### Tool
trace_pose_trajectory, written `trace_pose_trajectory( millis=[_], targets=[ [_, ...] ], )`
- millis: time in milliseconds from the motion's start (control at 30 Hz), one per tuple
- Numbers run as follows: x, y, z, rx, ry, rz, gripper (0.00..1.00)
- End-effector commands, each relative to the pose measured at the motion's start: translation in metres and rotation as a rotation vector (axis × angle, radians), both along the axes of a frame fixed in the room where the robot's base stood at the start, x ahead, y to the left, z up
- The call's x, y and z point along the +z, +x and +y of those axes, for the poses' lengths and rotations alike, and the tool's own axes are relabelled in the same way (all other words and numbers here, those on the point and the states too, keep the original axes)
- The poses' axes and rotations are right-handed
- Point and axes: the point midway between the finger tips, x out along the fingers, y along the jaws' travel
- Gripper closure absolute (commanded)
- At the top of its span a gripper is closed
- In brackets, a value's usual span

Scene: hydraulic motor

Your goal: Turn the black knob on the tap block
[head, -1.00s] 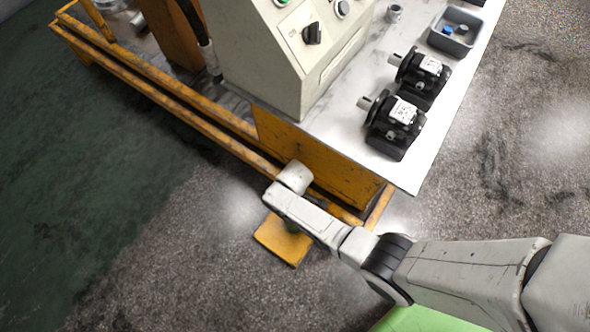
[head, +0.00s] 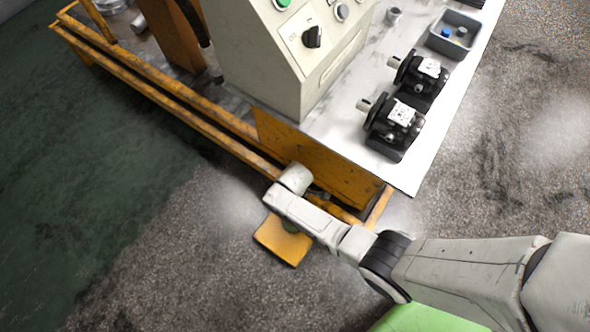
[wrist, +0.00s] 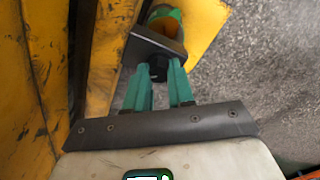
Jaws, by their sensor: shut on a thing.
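In the wrist view, the two green fingers of my gripper (wrist: 158,68) stand on either side of a small black knob (wrist: 158,73) and are shut on it. The knob sits at the near side of a dark grey block (wrist: 156,46), which I take for the tap block. A green and orange part (wrist: 166,17) shows just behind the block. In the head view, my own arm hides the knob and the fingers. The arm's end is low beside the bench's yellow side panel.
A yellow floor plate (head: 281,242) lies under the arm's end. The bench's yellow side panel (head: 330,165) and frame rail (head: 165,95) are close by. On the bench top stand two black motors (head: 392,125), a grey tray (head: 453,34) and a control cabinet (head: 265,60). Floor is clear at left.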

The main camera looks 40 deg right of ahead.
Motion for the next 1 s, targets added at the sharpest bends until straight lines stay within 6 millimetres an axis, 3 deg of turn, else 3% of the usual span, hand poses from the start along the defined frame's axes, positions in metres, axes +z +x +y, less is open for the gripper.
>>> trace_pose_trajectory(
  millis=[67, 100, 333, 667, 1000],
  targets=[
    [0.0, 0.0, 0.0, 0.0, 0.001, -0.001, 1.0],
    [0.0, 0.0, 0.0, -0.001, 0.001, -0.001, 0.75],
    [0.0, 0.0, 0.0, -0.001, 0.001, -0.001, 0.53],
    [0.005, 0.0, 0.0, -0.001, 0.001, -0.001, 0.52],
    [0.065, 0.0, 0.0, -0.001, 0.001, -0.002, 0.52]
  ],
)
